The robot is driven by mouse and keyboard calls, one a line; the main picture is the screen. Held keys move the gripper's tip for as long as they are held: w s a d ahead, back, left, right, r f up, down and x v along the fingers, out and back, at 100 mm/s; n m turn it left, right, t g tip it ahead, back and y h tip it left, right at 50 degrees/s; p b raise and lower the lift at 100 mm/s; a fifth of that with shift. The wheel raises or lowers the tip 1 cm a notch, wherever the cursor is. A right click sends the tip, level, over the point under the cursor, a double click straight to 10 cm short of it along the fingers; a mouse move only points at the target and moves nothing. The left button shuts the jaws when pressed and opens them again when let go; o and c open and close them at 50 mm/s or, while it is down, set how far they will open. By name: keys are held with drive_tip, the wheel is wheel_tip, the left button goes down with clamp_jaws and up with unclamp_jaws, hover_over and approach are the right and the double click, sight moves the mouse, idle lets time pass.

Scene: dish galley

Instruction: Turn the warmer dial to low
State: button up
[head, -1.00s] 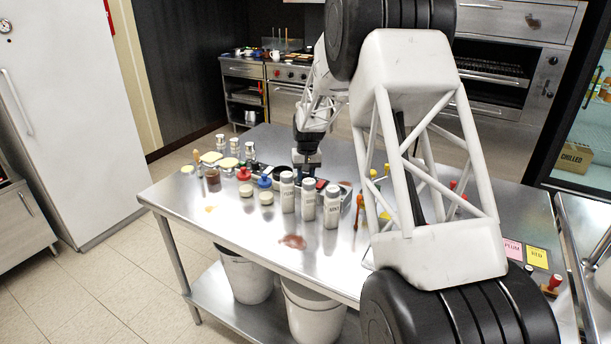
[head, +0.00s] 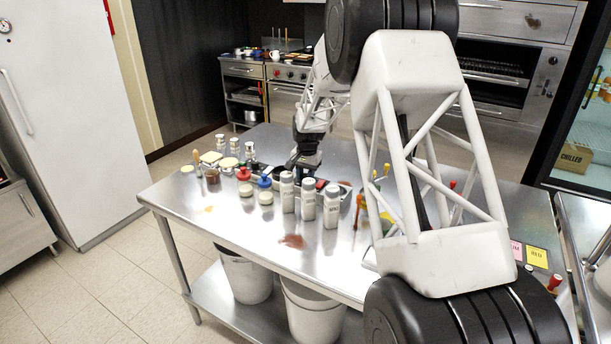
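My gripper (head: 303,163) is over the middle of the steel table, low behind the white labelled bottles (head: 308,198). It is small and partly lost against a dark, low tray-like thing (head: 344,187) there, so I cannot see whether its fingers are open or shut. I cannot make out a warmer dial in this view. It may be hidden behind the bottles or my arm. I cannot tell whether the gripper touches anything.
A reddish spill (head: 293,241) lies on the table front. A yellow card (head: 537,257) lies at right. The table's front left is mostly clear.

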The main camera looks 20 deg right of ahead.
sight(306, 175)
drive_tip(key=o, duration=0.9)
drive_tip(key=shift+r, duration=0.1)
drive_tip(key=shift+s+d+r, duration=0.1)
drive_tip(key=shift+s+r, duration=0.05)
drive_tip(key=shift+r, duration=3.65)
